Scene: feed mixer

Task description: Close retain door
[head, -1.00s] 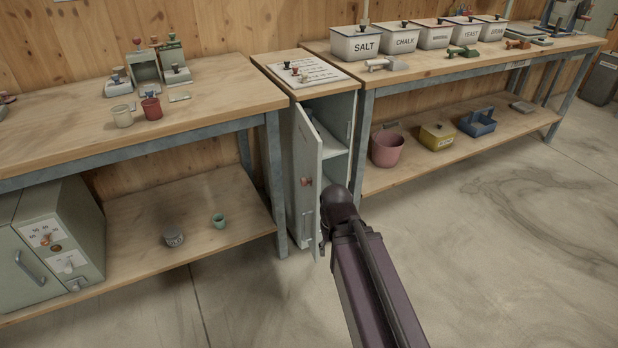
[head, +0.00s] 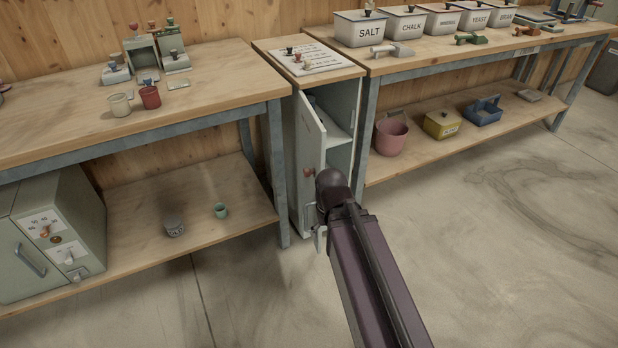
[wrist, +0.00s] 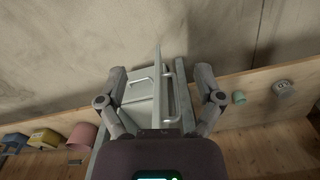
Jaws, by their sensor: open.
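The retain door (head: 310,150) is a narrow pale grey door on the slim cabinet (head: 346,125) between the two benches. It stands ajar, with shelves visible inside to its right. A small reddish-brown knob or latch (head: 308,173) is on its face. My gripper (wrist: 160,88) is open, one finger on each side of the door's edge region in the wrist view. A bar handle (wrist: 172,95) shows between the fingers, apart from both.
A left bench (head: 190,90) and a right bench (head: 440,68) flank the cabinet closely. A pink bucket (head: 391,138) sits on the right lower shelf; a small teal cup (head: 220,210) sits on the left one. Concrete floor in front is clear.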

